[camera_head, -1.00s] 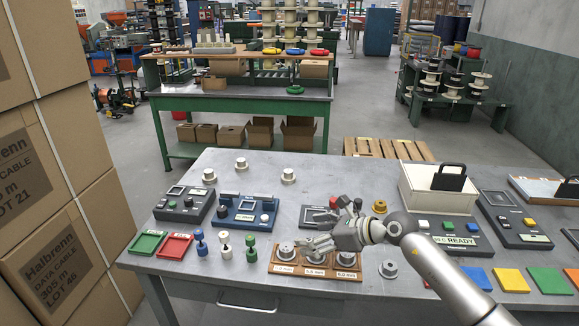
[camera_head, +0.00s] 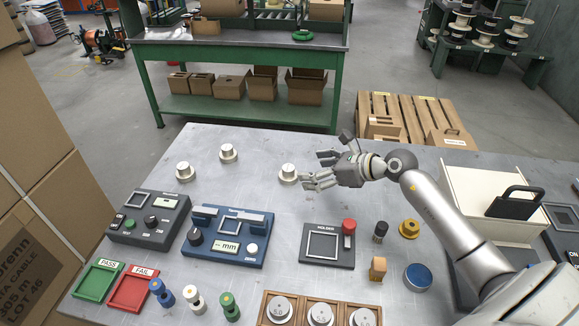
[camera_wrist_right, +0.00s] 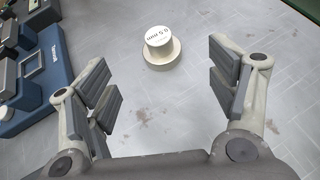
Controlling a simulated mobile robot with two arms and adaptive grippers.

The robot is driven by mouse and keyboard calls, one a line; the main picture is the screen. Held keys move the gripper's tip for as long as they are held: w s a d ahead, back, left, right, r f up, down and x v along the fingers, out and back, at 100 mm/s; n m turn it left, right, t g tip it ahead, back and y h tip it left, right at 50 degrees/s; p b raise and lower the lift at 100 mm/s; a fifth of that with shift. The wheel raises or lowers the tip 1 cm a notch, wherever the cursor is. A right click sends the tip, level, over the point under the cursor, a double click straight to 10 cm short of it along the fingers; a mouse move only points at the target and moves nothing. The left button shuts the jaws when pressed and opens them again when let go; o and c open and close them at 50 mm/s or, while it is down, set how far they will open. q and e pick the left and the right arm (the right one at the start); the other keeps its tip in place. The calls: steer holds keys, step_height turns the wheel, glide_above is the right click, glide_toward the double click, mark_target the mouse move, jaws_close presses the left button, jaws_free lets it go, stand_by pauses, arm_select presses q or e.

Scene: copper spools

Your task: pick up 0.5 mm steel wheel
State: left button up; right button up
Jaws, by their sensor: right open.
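The steel wheel (camera_head: 288,174) is a pale, stepped disc standing upright on the grey table, just left of my right gripper (camera_head: 317,168) in the head view. In the right wrist view the wheel (camera_wrist_right: 162,48) has a label reading about 0.5 mm, upside down. It lies ahead of my right gripper (camera_wrist_right: 162,80), centred between the spread fingers and touching neither. The gripper is open and empty. Two similar pale wheels stand further left, one nearer (camera_head: 185,172) and one farther back (camera_head: 228,153); their labels are unreadable. My left gripper is not in view.
A blue measuring device (camera_head: 222,258) and a dark device (camera_head: 148,217) stand on the left. A holder (camera_head: 325,262) with a square frame lies in front of the gripper. A wooden rack (camera_head: 262,322) holds wheels at the front. A white bin (camera_head: 475,190) stands right. Table around the wheel is clear.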

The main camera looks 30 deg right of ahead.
mark_target(289, 168)
steer(key=x, duration=0.3)
steer(key=shift+w+a+r, duration=0.1)
steer(key=shift+w+a, duration=0.05)
steer(key=shift+a, duration=0.2)
steer(key=shift+w+a+f, duration=0.1)
steer(key=shift+w+f, duration=0.1)
steer(key=shift+w+p, duration=0.2)
steer(key=shift+p, duration=0.15)
steer(key=x, duration=0.2)
steer(key=p+x, duration=0.1)
steer(key=x, duration=0.1)
steer(key=shift+w+a+r, duration=0.1)
steer(key=shift+w+r, duration=0.15)
steer(key=shift+w+a+f, duration=0.15)
steer(key=shift+w+f, duration=0.1)
steer(key=shift+w, duration=0.05)
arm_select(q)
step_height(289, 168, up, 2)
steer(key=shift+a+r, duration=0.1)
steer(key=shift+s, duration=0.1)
